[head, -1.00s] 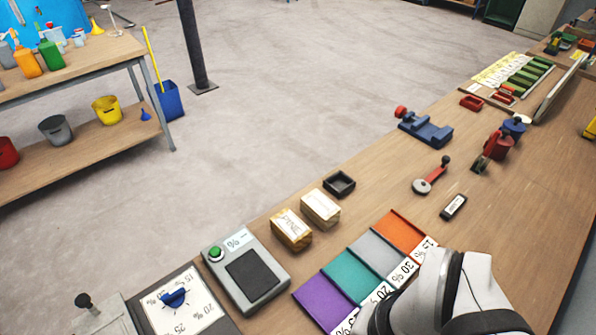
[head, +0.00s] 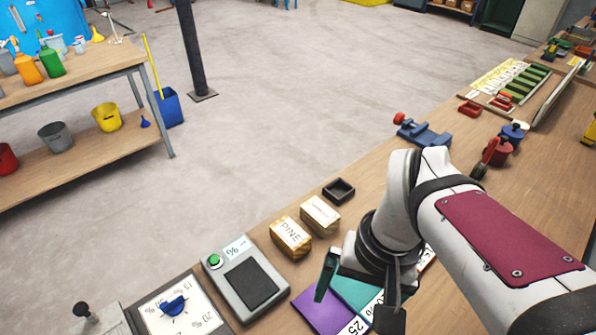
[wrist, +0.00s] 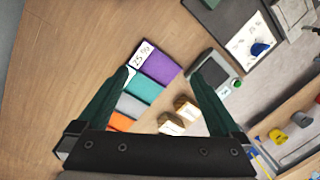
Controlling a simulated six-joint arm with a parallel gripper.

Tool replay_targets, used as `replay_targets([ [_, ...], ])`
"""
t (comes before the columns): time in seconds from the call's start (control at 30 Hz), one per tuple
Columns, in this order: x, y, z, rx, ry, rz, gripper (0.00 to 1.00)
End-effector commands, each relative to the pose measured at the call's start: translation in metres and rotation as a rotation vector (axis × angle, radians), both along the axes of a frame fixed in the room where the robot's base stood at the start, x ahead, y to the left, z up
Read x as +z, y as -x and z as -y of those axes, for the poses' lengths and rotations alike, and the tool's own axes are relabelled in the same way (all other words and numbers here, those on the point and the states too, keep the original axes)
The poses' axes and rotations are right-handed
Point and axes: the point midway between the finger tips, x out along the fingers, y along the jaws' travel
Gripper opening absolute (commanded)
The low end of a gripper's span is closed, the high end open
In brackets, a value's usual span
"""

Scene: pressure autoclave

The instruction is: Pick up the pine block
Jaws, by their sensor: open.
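The pine block (head: 290,237) is a small tan wooden block with a white label reading PINE, lying near the bench's left edge. In the wrist view the pine block (wrist: 187,108) appears below the right finger's tip, partly overlapped by the finger's edge. A second, similar labelled block (head: 320,215) sits just behind it, its label unreadable. My gripper (head: 358,295) is open and empty over the coloured mat, to the right of the pine block and nearer the camera. In the wrist view my gripper (wrist: 160,72) shows two green fingers spread wide.
A grey weighing device (head: 245,282) with a green button stands on the near-left side of the blocks. A small black tray (head: 339,190) sits behind them. The coloured mat (head: 312,308) with percentage labels lies under my gripper. A blue clamp (head: 425,132) stands farther back.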

Motion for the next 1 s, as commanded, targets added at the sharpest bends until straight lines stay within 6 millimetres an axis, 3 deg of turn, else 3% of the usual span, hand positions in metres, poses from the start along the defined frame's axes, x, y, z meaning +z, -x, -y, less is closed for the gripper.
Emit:
replay_targets([
  [0.03,0.003,-0.043,-0.010,0.129,0.013,0.005,1.00],
  [0.1,-0.001,-0.106,-0.029,0.334,0.034,0.025,1.00],
  [0.2,-0.026,-0.181,-0.063,0.605,0.061,0.049,1.00],
  [0.33,-0.066,-0.239,-0.102,0.860,0.086,0.072,1.00],
  [0.5,-0.094,-0.262,-0.121,0.982,0.100,0.082,1.00],
  [0.8,-0.174,-0.261,-0.120,0.983,0.099,0.079,1.00],
  [1.0,-0.202,-0.262,-0.120,0.981,0.098,0.082,1.00],
])
